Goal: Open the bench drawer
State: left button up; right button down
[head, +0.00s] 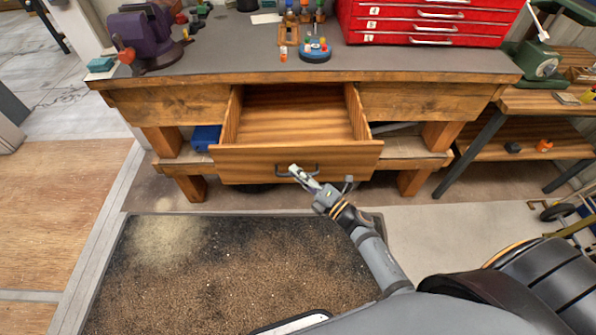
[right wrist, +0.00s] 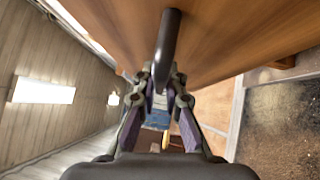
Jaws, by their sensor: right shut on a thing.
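The wooden bench drawer (head: 240,165) is pulled well out of the bench (head: 190,104), and its bare inside shows in the head view. Its dark bar handle (head: 312,170) is on the front panel. My left gripper is not in view.
A purple vise (head: 143,35), small bottles and a red tool chest (head: 430,22) stand on the bench top. A blue box (head: 206,137) sits on the lower shelf. A dark, dusty mat (head: 220,270) lies on the floor before the drawer. A second table (head: 530,105) stands at right.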

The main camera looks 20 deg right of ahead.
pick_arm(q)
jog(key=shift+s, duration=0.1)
pick_arm(e)
jog(key=c, duration=1.7)
grip_release()
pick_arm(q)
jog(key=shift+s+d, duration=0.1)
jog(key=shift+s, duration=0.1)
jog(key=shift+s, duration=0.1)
pick_arm(e)
jog(key=shift+s+d+f, duration=0.1)
jog(key=shift+s, duration=0.1)
jog(key=v, duration=1.1)
jog(key=shift+s, duration=0.35)
jog(key=shift+d, duration=0.15)
